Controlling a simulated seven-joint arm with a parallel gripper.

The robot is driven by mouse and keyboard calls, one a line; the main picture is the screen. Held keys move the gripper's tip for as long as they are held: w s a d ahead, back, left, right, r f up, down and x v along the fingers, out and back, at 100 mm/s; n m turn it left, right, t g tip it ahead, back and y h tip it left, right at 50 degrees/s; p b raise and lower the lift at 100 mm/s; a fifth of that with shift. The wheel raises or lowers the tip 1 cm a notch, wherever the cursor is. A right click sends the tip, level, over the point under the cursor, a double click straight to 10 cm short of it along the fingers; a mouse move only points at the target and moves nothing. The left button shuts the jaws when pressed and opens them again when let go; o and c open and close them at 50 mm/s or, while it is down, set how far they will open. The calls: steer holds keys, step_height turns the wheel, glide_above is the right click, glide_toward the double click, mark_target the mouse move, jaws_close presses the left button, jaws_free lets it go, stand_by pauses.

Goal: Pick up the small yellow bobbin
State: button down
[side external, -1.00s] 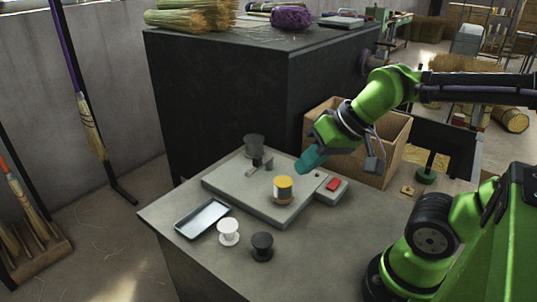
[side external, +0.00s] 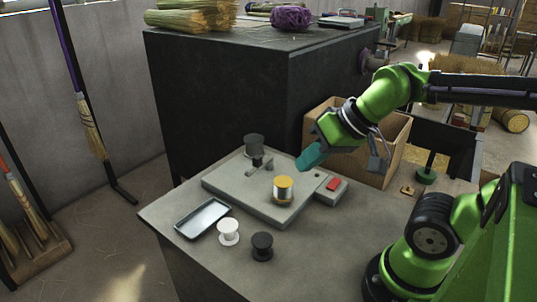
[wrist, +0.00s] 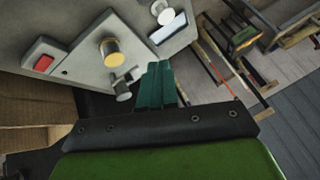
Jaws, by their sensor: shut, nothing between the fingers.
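The small yellow bobbin (side external: 283,187) stands upright on the grey plate (side external: 237,194), near its right front part. It has a yellow top and a lighter base flange. In the wrist view the bobbin (wrist: 112,53) appears above and left of the fingers. My gripper (side external: 303,165) has teal fingers and hangs above and to the right of the bobbin, apart from it. In the wrist view the teal fingers (wrist: 157,85) are together, with nothing between them.
A white spool (side external: 228,231), a black spool (side external: 262,246) and a metal tray (side external: 202,218) lie in front of the plate. A grey spool (side external: 254,145) stands at its back. A red button (side external: 333,184) is at its right. A cardboard box (side external: 397,150) stands behind my gripper.

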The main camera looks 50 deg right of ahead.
steer(key=shift+c, duration=1.5)
jaws_free()
steer(key=n+g+h, duration=0.1)
steer(key=n+g, duration=0.3)
steer(key=n, duration=0.2)
glide_above(284, 181)
steer(key=s, duration=0.4)
step_height(284, 181, down, 3)
steer(key=x, duration=1)
steer(key=d+x, duration=0.1)
steer(key=x, duration=0.5)
steer(key=shift+s+d+f, duration=0.1)
steer(key=shift+s+f, duration=0.05)
steer(key=shift+f, duration=0.1)
